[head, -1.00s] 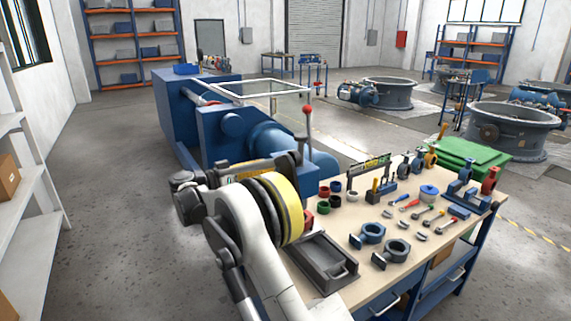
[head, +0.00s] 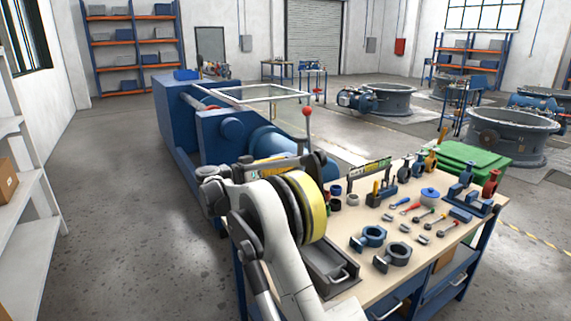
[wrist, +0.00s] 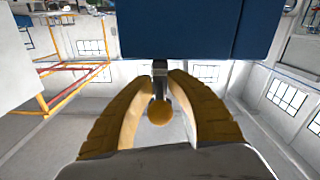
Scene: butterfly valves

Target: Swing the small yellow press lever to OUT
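In the wrist view the small yellow press lever shows as a round yellow knob (wrist: 159,113) on a short grey stem (wrist: 160,72) at a dark blue face (wrist: 195,28). My gripper's (wrist: 160,80) two yellow-brown fingers lie on either side of it. Their tips close in on the stem and look to be against it, while the knob sits between the fingers, with gaps beside it. In the head view my arm stands in front of the blue press (head: 213,135), hiding the yellow lever and my fingers. No OUT mark is readable.
A taller lever with a red knob (head: 307,111) rises close beyond my wrist. A workbench (head: 345,215) with tools, rings and a grey tray (head: 335,270) lies to the right of my arm. Open floor (head: 120,210) is on the left, before white shelves (head: 30,185).

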